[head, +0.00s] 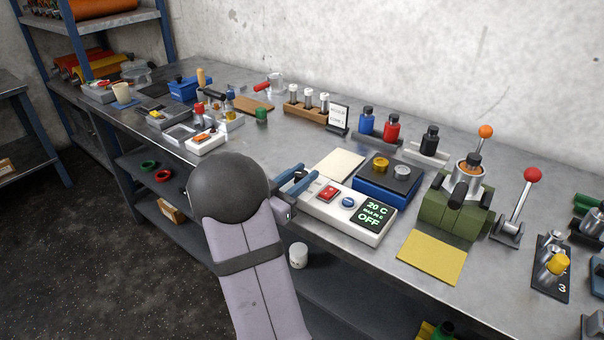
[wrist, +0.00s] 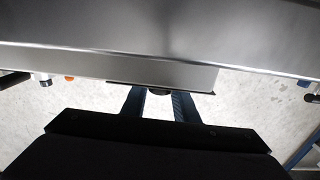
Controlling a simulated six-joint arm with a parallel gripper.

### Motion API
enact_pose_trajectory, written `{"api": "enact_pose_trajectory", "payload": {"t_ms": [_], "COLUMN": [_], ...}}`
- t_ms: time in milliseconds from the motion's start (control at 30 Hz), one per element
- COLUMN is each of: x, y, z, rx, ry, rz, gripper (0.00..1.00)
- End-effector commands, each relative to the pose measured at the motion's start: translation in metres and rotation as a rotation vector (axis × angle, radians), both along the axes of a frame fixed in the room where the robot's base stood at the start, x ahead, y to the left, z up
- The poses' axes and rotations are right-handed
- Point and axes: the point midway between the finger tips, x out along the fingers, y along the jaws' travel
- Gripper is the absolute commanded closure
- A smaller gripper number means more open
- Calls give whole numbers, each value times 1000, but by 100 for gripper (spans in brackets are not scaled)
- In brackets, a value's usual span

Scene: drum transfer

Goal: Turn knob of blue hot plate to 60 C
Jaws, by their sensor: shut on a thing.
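The blue hot plate (head: 384,197) stands on the bench with a dark top. A white control box (head: 330,213) sits before it, with a red switch (head: 328,193), a blue round control (head: 348,202) and a display (head: 373,212). The display reads 20 C and OFF in green. My gripper (head: 300,180) is at the box's left end, apart from the blue round control. In the wrist view its blue fingers (wrist: 159,96) are shut on a dark round part (wrist: 160,92), apparently a knob, at a grey panel's edge. My arm hides this part in the head view.
Silver and gold weights (head: 382,163) stand on the hot plate's top. A yellow mat (head: 432,257) and a green machine (head: 452,212) are to the right. A cream pad (head: 339,164) lies behind the box. Several bottles and other tools line the bench (head: 215,75).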

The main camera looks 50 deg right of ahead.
Motion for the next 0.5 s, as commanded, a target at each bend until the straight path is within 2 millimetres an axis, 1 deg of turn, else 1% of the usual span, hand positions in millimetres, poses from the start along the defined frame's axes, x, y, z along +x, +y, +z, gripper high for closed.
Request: {"api": "enact_pose_trajectory", "payload": {"t_ms": [500], "x": [2], "y": [0], "z": [0], "rx": [1], "ry": [-3], "rz": [-436], "gripper": [96]}}
